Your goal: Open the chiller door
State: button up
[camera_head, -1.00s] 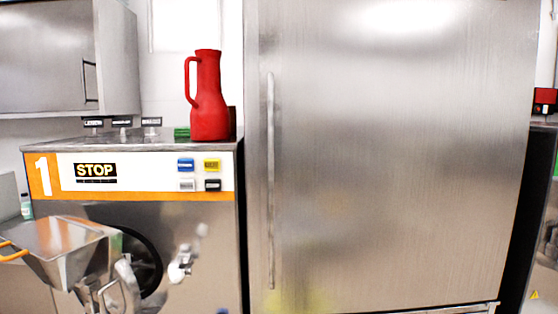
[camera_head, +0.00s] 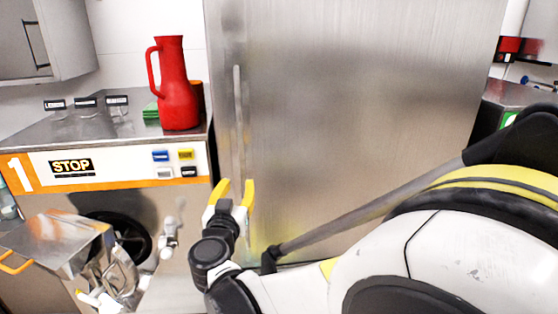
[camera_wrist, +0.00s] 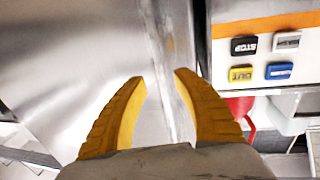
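The chiller door (camera_head: 370,110) is a large brushed-steel panel, and it looks shut. Its long vertical handle (camera_head: 238,120) runs along the door's left side. My gripper (camera_head: 235,186) has two yellow fingers. They are apart, at the lower part of the handle. In the wrist view, the door (camera_wrist: 60,60) fills the left, and the handle (camera_wrist: 160,50) runs down toward the gap between the open fingers of my gripper (camera_wrist: 160,78). I cannot tell whether the fingers touch the handle or how far around it they are. The handle's lower end is hidden by the gripper.
A batch freezer (camera_head: 100,170) marked 1 stands left of the chiller, with a red jug (camera_head: 178,90) on top and a steel hopper (camera_head: 60,245) in front. My arm covers the lower right. A counter (camera_head: 520,92) stands to the right.

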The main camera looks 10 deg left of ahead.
aim_at(242, 172)
jog(key=w, duration=0.5)
jog(key=w+a, duration=0.1)
jog(key=w, duration=0.2)
jog(key=shift+s, duration=0.1)
grip_shut()
